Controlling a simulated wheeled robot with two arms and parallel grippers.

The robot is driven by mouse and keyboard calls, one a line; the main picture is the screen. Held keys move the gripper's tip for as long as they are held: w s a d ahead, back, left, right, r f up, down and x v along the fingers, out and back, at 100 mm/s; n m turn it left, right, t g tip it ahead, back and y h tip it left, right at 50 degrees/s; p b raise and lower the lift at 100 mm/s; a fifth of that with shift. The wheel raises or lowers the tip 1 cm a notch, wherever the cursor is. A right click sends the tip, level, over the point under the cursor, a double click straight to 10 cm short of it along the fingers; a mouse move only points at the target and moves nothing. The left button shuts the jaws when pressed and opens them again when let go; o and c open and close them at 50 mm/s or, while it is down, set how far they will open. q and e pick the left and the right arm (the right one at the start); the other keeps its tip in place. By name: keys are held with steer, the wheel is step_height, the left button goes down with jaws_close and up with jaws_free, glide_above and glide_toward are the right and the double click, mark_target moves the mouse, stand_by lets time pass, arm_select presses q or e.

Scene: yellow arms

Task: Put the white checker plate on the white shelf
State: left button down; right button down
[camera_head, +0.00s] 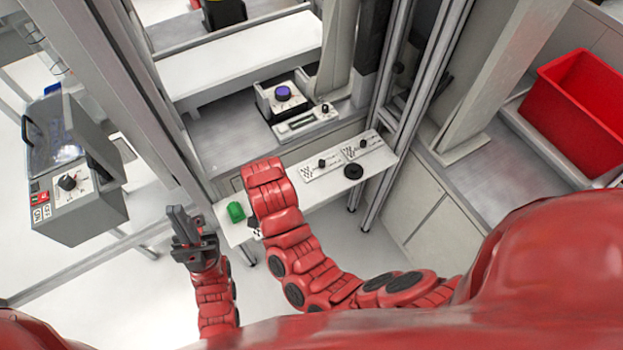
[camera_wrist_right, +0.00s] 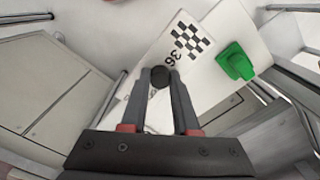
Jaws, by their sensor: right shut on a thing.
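The white checker plate (camera_wrist_right: 203,28) has a black-and-white checker patch, a printed number and a black knob. In the right wrist view my right gripper (camera_wrist_right: 162,80) is shut on that knob. The white shelf (camera_head: 383,158) runs diagonally across the head view, and its left part is partly hidden by my right arm. I cannot tell whether the held plate touches the surface below it. In the head view my right gripper is mostly hidden by its wrist. My left gripper (camera_head: 190,232) is left of the shelf, holding nothing visible; its finger gap is unclear.
A green block (camera_head: 236,212) sits on the shelf's left end, close beside the held plate in the wrist view (camera_wrist_right: 236,62). Two similar plates with knobs (camera_head: 322,163) and a black disc (camera_head: 353,171) occupy its right part. Metal posts (camera_head: 402,110) rise behind. A red bin (camera_head: 580,110) is far right.

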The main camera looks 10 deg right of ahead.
steer(key=s+d, duration=0.2)
steer(key=s, duration=0.2)
steer(key=shift+m, duration=0.4)
steer(key=w+b, duration=0.2)
steer(key=w, duration=0.2)
steer(key=w+f+b, duration=0.1)
steer(key=w+b, duration=0.1)
steer(key=w, duration=0.2)
steer(key=w+f+b, duration=0.1)
steer(key=w+b, duration=0.1)
steer(key=w, duration=0.3)
steer(key=shift+d+f+b, duration=0.2)
steer(key=shift+b, duration=0.1)
steer(key=shift+w+r+p, duration=0.2)
steer(key=shift+w+p, duration=0.05)
steer(key=shift+w, duration=0.25)
steer(key=shift+w+r+p, duration=0.2)
steer(key=shift+w+p, duration=0.05)
steer(key=shift+w, duration=0.2)
steer(key=shift+w+f, duration=0.1)
steer(key=shift+w, duration=0.3)
